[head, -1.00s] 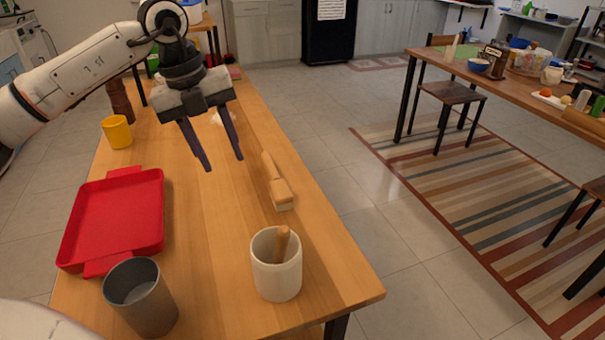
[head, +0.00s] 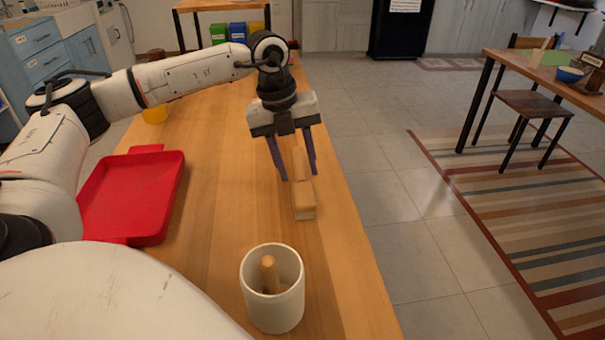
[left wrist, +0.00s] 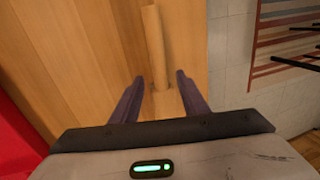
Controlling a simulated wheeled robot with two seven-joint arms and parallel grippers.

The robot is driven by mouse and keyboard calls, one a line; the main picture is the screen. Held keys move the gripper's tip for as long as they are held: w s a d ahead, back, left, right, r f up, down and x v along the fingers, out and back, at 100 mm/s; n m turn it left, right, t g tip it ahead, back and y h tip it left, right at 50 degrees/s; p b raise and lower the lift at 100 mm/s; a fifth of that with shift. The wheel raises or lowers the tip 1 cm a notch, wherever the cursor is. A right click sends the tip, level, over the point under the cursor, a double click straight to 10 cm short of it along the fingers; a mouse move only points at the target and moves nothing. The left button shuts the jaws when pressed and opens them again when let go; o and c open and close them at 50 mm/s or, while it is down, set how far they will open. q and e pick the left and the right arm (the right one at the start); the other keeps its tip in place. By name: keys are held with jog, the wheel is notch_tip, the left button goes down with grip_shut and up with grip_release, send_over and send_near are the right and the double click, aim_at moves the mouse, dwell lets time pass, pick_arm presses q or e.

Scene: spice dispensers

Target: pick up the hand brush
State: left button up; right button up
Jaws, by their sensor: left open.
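The hand brush (head: 304,198) lies on the wooden table near its right edge, its wooden handle pointing away and its block end with pale bristles toward me. My left gripper (head: 298,178) is open above the brush, with one dark finger on each side of the handle in the head view. In the left wrist view the brush's handle (left wrist: 155,45) runs up between the two open fingers (left wrist: 158,85). Whether the fingers are at the handle's height or still above it I cannot tell. The right gripper is not in view.
A white crock (head: 272,310) with a wooden pestle-like handle stands nearer on the table (head: 215,220). The table's right edge is close beside the brush.

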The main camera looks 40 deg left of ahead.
aim_at(299, 174)
pick_arm(q)
jog(key=shift+w+d+f, duration=0.15)
jog(key=shift+f, duration=0.8)
jog(key=shift+c, duration=0.2)
grip_shut()
jog(key=shift+r, duration=0.1)
notch_tip(299, 174, up, 10)
jog(key=p, duration=0.1)
